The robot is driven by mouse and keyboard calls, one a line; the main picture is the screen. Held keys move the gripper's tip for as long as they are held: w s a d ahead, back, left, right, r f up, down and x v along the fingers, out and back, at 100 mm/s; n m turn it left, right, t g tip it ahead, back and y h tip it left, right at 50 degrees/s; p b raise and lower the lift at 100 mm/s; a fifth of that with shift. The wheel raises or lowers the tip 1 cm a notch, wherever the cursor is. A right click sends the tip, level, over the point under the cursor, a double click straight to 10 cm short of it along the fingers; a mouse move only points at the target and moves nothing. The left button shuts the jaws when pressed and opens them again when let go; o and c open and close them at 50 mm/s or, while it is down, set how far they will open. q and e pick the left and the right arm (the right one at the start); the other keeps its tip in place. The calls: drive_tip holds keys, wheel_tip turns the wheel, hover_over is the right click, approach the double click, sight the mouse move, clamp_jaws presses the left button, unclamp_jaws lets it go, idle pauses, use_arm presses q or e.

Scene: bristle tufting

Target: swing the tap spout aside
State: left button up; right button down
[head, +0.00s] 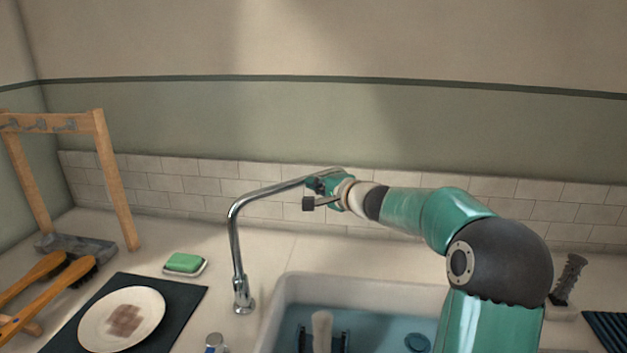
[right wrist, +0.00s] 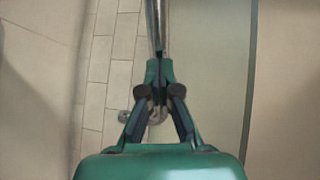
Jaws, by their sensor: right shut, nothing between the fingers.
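The chrome tap spout (head: 270,190) rises from its base (head: 242,297) at the sink's back left corner, bends, and runs right and slightly up across the picture. My right gripper (head: 312,192) is at the far right part of the spout, shut with nothing held, against or very close to it. In the right wrist view the shut fingers (right wrist: 155,92) meet near the middle, and the spout (right wrist: 157,28) runs up from behind them. I cannot tell whether they touch. The spout's outlet is hidden by my gripper. My left gripper is not in view.
The sink (head: 290,290) holds bluish water. A green sponge (head: 184,262) lies on a dish left of the tap. A stained plate (head: 122,319) sits on a dark mat (head: 190,291). A tiled wall (head: 215,169) is close behind.

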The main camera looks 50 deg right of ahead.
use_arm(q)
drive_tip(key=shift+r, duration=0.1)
use_arm(e)
drive_tip(key=shift+w, duration=0.2)
